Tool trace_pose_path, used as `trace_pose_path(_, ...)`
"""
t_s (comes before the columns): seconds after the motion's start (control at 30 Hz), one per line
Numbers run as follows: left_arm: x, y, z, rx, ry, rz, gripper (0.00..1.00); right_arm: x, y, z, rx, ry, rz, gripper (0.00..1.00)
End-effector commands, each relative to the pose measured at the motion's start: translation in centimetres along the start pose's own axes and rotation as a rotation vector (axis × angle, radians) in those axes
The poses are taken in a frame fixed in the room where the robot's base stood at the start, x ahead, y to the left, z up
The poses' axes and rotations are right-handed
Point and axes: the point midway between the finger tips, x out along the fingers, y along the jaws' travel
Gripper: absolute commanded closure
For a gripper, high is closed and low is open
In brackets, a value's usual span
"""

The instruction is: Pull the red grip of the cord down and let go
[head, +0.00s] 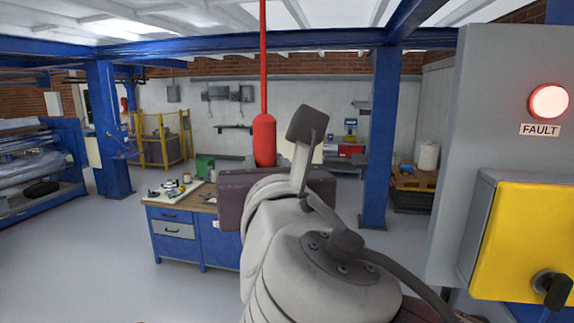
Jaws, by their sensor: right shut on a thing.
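The red grip (264,138) hangs upright on a red cord (263,60) that comes down from above the top of the head view. My right gripper (266,172) is at the lower end of the grip, and its arm comes up from the bottom of the picture. The gripper is shut on the grip. Its fingertips and the lowest part of the grip are hidden behind my wrist and gripper body. My left gripper is not in view.
A grey cabinet (490,90) at the right bears a lit red FAULT lamp (548,101) and a yellow box with a black knob (553,288). A blue workbench (175,252) with small items stands beyond the gripper. Blue columns (379,140) stand farther back. Open grey floor lies at the left.

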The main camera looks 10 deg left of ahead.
Motion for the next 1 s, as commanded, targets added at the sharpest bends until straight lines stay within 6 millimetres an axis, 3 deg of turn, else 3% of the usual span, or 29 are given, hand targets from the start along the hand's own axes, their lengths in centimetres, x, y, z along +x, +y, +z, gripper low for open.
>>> trace_pose_path(0.03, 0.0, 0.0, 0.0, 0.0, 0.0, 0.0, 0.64, 0.0, 0.1, -0.1, -0.001, 0.003, 0.0, 1.0)
trace_pose_path(0.07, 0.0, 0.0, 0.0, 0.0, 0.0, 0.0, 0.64, 0.0, 0.1, -0.1, -0.001, 0.004, 0.0, 0.65)
trace_pose_path(0.1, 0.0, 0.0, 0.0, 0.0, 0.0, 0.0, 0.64, 0.0, 0.1, -0.1, -0.001, 0.004, 0.0, 0.54)
trace_pose_path(0.13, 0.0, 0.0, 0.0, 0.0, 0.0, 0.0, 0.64, 0.0, 0.0, -0.1, -0.001, 0.003, 0.0, 0.51)
trace_pose_path(0.47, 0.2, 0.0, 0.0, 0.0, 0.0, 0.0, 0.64, -0.3, 0.1, -0.2, 0.0, 0.001, 0.002, 0.51)
trace_pose_path(0.8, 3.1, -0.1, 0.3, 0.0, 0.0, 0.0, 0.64, -6.5, 0.2, -0.5, 0.002, 0.002, 0.008, 0.51)
trace_pose_path(1.0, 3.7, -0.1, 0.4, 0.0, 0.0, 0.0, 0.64, -8.8, 0.1, -0.2, 0.001, 0.002, 0.003, 0.51)
